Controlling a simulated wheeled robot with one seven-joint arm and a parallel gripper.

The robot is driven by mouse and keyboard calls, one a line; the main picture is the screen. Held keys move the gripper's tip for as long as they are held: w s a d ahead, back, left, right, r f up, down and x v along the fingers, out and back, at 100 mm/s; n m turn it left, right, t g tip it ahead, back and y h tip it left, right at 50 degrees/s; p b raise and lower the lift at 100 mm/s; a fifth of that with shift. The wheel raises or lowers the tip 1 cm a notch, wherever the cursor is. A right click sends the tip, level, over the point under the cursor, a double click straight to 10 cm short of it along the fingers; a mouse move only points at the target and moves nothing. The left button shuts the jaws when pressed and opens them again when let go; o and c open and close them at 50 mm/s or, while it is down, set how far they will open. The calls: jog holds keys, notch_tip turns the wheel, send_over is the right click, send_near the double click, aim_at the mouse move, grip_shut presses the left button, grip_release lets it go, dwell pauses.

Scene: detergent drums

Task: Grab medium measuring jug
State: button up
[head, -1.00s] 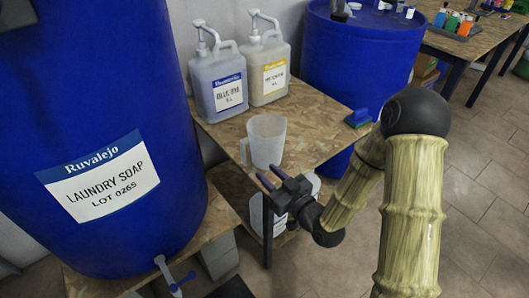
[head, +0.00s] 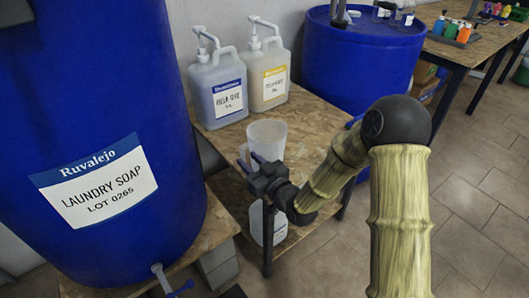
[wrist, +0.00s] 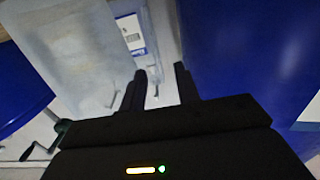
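The measuring jug (head: 267,140) is a pale, translucent, upright jug on the wooden table, with its handle on the left in the head view. In the wrist view the large pale surface at upper left looks like the jug (wrist: 70,55), blurred and close. My gripper (head: 249,163) is in front of the jug's lower part and handle, hiding some of both. In the wrist view the two dark fingers of my gripper (wrist: 158,88) stand apart. I see nothing clearly held between them. I cannot tell whether a finger touches the jug.
A large blue laundry soap drum (head: 100,120) is close at left. Another blue drum (head: 360,60) stands behind. The wooden table (head: 310,125) is bare right of the jug.

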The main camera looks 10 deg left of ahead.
aim_at(242, 153)
jog(key=b+x, duration=0.1)
jog(key=x, duration=0.3)
jog(key=shift+w+a+f, duration=0.1)
jog(key=shift+w+a, duration=0.1)
jog(key=shift+w, duration=0.1)
grip_shut()
